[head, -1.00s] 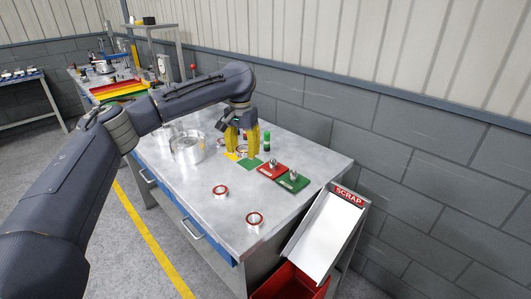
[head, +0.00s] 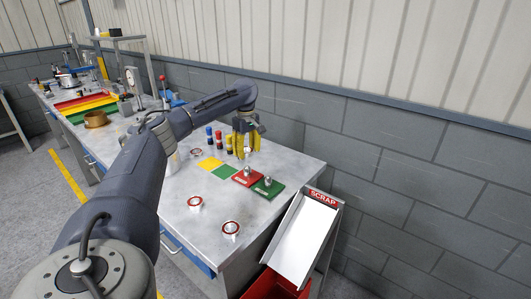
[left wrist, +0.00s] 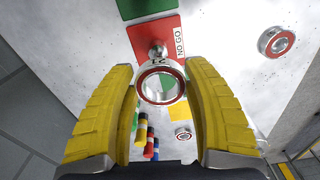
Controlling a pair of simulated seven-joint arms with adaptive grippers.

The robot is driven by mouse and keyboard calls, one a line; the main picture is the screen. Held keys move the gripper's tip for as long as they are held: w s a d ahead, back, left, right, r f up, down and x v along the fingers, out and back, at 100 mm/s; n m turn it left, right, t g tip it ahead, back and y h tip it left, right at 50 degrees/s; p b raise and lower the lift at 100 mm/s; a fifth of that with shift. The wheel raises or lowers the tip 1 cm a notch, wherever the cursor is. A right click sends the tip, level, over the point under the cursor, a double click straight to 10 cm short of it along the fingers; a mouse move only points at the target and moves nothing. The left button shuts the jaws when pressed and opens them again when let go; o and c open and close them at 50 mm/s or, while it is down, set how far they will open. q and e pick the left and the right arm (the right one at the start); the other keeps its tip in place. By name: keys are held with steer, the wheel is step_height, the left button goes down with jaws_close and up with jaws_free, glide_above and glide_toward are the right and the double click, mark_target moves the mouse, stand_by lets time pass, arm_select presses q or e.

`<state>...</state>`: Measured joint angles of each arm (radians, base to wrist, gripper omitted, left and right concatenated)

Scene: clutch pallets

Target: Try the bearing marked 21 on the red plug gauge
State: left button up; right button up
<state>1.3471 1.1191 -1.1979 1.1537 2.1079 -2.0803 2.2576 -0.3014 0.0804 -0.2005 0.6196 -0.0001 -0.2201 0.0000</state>
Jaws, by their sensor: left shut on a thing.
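The bearing (left wrist: 160,84) is a silver ring with a red band, and its mark looks like 21, seen upside down in the left wrist view. My left gripper (head: 245,146) is shut on it, one yellow finger on each side. The red plug gauge is a red plate (head: 242,180) with a short metal plug; in the left wrist view its plate (left wrist: 170,33) reads NO GO and its plug (left wrist: 157,50) shows just beyond the ring. The gripper is above the red gauge, with the bearing apart from the plug. My right gripper is not in view.
A green gauge plate (head: 268,190) stands beside the red one. Other bearings lie at the front (head: 196,204) and near the corner (head: 231,229). Yellow (head: 210,163) and green (head: 226,172) squares and several coloured bottles (head: 218,138) are left of the gripper. A SCRAP chute (head: 305,236) is at right.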

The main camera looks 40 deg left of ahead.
mark_target(248, 167)
arm_select(q)
steer(key=shift+w+a+f, duration=0.1)
steer(key=shift+w, duration=0.1)
steer(key=shift+f, duration=2.7)
steer(key=shift+f, duration=0.45)
stand_by(0.4)
steer(key=o, duration=1.9)
steer(key=shift+r, duration=4.5)
